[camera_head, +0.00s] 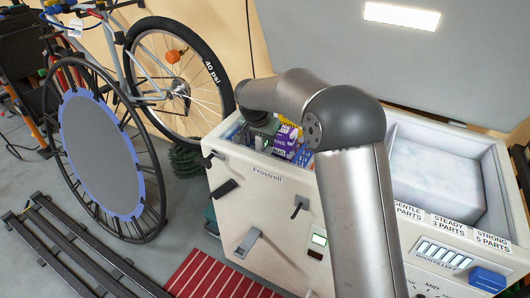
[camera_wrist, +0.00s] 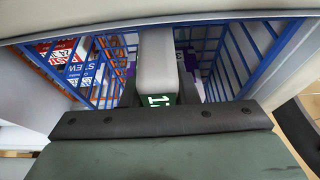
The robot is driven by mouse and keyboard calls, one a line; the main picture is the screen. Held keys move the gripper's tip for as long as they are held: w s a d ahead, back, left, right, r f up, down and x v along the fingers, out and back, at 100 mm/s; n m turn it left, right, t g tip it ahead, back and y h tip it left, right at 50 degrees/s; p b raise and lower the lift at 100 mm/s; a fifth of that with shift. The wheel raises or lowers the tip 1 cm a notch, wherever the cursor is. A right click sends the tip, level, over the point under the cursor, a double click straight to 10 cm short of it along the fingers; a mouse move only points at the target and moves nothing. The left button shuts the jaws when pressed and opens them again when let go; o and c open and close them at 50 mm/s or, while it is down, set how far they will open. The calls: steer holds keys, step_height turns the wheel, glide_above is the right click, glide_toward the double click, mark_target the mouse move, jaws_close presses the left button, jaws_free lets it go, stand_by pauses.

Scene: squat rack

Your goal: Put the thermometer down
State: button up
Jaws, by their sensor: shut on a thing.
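The thermometer (camera_wrist: 157,62) is a light grey block with a green display carrying white digits, of which only a leading 1 reads clearly. My gripper (camera_wrist: 158,94) is shut on it, with a dark finger on either side. In the wrist view it is held over or inside a blue wire basket (camera_wrist: 232,52); its height above the contents is unclear. In the head view my gripper (camera_head: 262,126) is at the left end of the open white chest freezer (camera_head: 250,172), labelled Frostrell.
A frosty white block (camera_head: 435,178) fills the right compartment. The raised lid (camera_head: 350,45) stands behind. A bicycle wheel (camera_head: 180,80) is close at the left.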

mark_target(265, 152)
step_height(265, 152, down, 5)
steer(key=shift+f+b, duration=0.1)
steer(key=shift+b, duration=0.2)
steer(key=shift+f, duration=0.25)
steer(key=o, duration=1)
